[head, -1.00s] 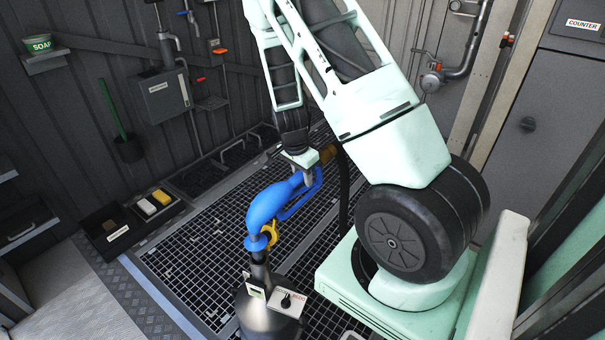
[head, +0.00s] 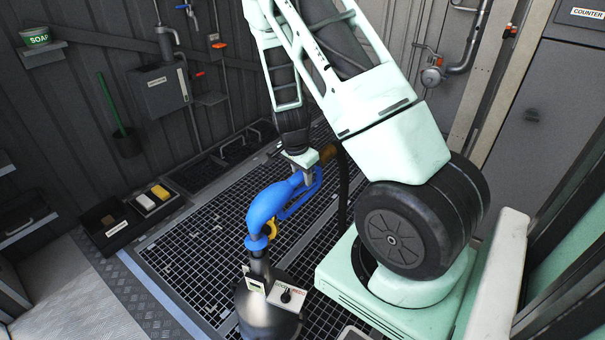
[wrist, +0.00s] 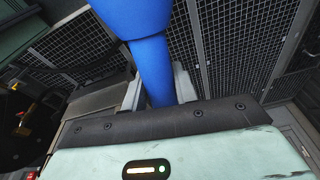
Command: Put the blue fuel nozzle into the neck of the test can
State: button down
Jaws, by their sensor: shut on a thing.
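The blue fuel nozzle (head: 264,208) hangs tilted, its lower end down, with a yellow ring (head: 272,231) beside that end. My gripper (head: 304,180) is shut on the nozzle near its upper handle end. In the wrist view, the blue nozzle body (wrist: 152,62) runs down between the fingers of my gripper (wrist: 158,92). The test can (head: 264,318) is dark, with small label plates and a knob on top. Its narrow neck (head: 260,266) is right under the nozzle's lower end. The nozzle meets the neck in the picture; how deep its tip sits is hidden.
The can stands on a metal floor grating (head: 190,262). My arm and base fill the right side. A black tray (head: 108,225) and a tray with a yellow and a white block (head: 160,198) lie at the left. A grey wall box (head: 160,88) hangs behind.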

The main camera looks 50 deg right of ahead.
aim_at(303, 187)
jog(key=shift+a+b+x, duration=0.2)
jog(key=shift+b+x, duration=0.45)
jog(key=shift+x, duration=0.4)
jog(key=shift+a+b+x, duration=0.25)
jog(key=shift+b+x, duration=0.4)
jog(key=shift+x, duration=0.35)
jog(key=shift+f, duration=0.1)
jog(key=c, duration=1)
grip_release()
jog(key=p+v, duration=0.5)
jog(key=v, duration=1.2)
jog(key=shift+d+r, duration=0.1)
jog(key=shift+r, duration=0.2)
